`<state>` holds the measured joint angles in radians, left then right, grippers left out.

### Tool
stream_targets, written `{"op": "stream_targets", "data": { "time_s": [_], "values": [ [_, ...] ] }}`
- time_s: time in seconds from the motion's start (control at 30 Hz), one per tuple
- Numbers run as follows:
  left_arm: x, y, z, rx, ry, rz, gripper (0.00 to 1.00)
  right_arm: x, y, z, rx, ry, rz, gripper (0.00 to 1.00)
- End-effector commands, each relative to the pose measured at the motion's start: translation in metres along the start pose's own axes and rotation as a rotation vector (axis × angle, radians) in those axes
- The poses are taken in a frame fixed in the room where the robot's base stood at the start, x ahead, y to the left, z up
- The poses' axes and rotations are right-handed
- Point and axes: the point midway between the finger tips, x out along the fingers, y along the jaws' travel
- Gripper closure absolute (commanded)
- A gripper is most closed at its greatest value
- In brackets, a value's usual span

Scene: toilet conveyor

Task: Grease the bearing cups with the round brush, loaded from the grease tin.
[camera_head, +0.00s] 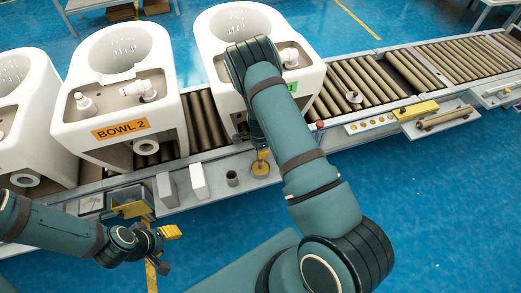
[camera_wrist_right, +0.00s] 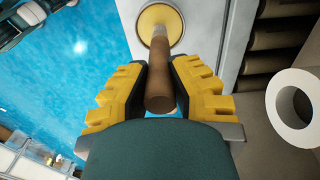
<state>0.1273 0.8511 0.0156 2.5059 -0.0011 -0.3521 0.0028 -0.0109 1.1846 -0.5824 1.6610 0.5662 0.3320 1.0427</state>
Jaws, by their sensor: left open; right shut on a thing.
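The brush (camera_wrist_right: 160,88) has a brown wooden handle, and my right gripper (camera_wrist_right: 162,72) is shut on it in the wrist view. Its metal end meets the yellow face of the round grease tin (camera_wrist_right: 148,14); its bristles cannot be made out. In the head view the tin (camera_head: 261,169) sits on the ledge before the conveyor, just below my right gripper, which my own arm mostly hides. Several small yellow round spots (camera_head: 366,123) on the rail at right may be the bearing cups. My left gripper (camera_head: 170,238) is open and empty at lower left.
White toilet bowls stand on the roller conveyor (camera_head: 360,85), one labelled BOWL 2 (camera_head: 160,118). White blocks (camera_head: 199,183) and a dark grey cup (camera_head: 232,179) stand on the ledge left of the tin. Blue floor is clear in front.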

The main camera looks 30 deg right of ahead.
Motion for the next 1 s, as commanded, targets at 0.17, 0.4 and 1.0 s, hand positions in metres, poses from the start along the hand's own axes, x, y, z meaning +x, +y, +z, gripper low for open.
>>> {"op": "stream_targets", "data": {
  "time_s": [0.17,0.4,1.0],
  "values": [
    [0.001,0.0,0.0,0.0,0.0,0.0,0.49,0.001,0.0,0.0,0.0,0.0,0.0,1.0],
    [0.003,-0.001,0.0,0.0,0.0,0.0,0.49,0.004,0.0,0.0,0.0,0.0,0.0,1.0],
    [0.008,-0.003,0.001,0.0,0.0,0.0,0.49,0.01,0.0,0.0,0.0,0.0,0.0,1.0]
  ]
}}
